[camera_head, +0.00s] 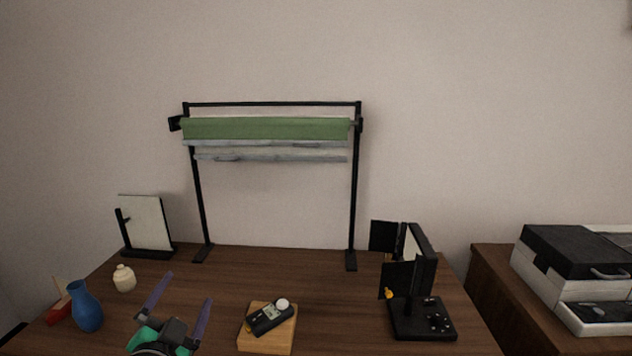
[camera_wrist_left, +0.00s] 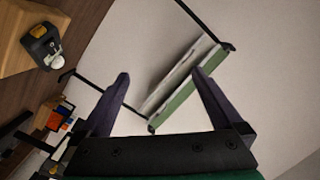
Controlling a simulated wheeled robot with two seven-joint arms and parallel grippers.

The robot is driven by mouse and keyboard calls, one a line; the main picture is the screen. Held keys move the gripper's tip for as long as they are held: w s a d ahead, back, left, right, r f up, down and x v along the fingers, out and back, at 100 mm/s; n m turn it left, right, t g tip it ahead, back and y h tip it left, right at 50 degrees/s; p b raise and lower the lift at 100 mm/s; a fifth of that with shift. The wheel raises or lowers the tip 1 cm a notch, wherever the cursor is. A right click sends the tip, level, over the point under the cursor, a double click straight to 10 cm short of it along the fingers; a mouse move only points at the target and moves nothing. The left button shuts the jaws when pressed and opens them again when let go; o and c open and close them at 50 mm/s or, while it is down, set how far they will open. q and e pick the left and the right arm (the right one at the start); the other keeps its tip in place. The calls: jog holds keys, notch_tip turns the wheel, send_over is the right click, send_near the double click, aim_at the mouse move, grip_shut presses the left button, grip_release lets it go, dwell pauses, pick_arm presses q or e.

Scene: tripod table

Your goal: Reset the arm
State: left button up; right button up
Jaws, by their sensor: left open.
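My left gripper (camera_head: 181,299) comes in at the bottom of the head view, over the front of the brown wooden table (camera_head: 330,290). Its two purple fingers are spread wide apart with nothing between them. In the left wrist view the fingers (camera_wrist_left: 160,85) also stand apart and empty, with the backdrop stand and wall beyond them. My right gripper is in neither view.
A light meter (camera_head: 269,317) lies on a wooden block (camera_head: 266,340) right of the gripper. A blue vase (camera_head: 86,307) and a cream jar (camera_head: 124,279) stand left. A black backdrop stand (camera_head: 355,210) with a green roll (camera_head: 265,128) is behind; a black lamp (camera_head: 422,260) stands right.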

pick_arm(q)
jog(key=s+a+f+n+g, duration=0.2)
jog(key=s+f+n+g, duration=0.3)
jog(key=f, duration=0.8)
jog(key=s+d+f+n+g+h, duration=0.15)
jog(key=s+d+f+g, duration=0.25)
jog(key=s+f+g, duration=0.75)
jog(key=s+f+p, duration=0.1)
jog(key=s+f, duration=0.2)
jog(key=f, duration=0.9)
jog(key=s+f+p, duration=0.1)
jog(key=s+f, duration=0.3)
jog(key=f, duration=0.8)
jog(key=s+a+f, duration=0.1)
jog(key=s+f, duration=0.4)
jog(key=s, duration=0.2)
jog(key=s+a+f+p, duration=0.1)
jog(key=s+a+f, duration=0.1)
jog(key=s+f, duration=0.3)
jog(key=s+m, duration=0.1)
jog(key=s, duration=0.2)
jog(key=shift+a, duration=0.25)
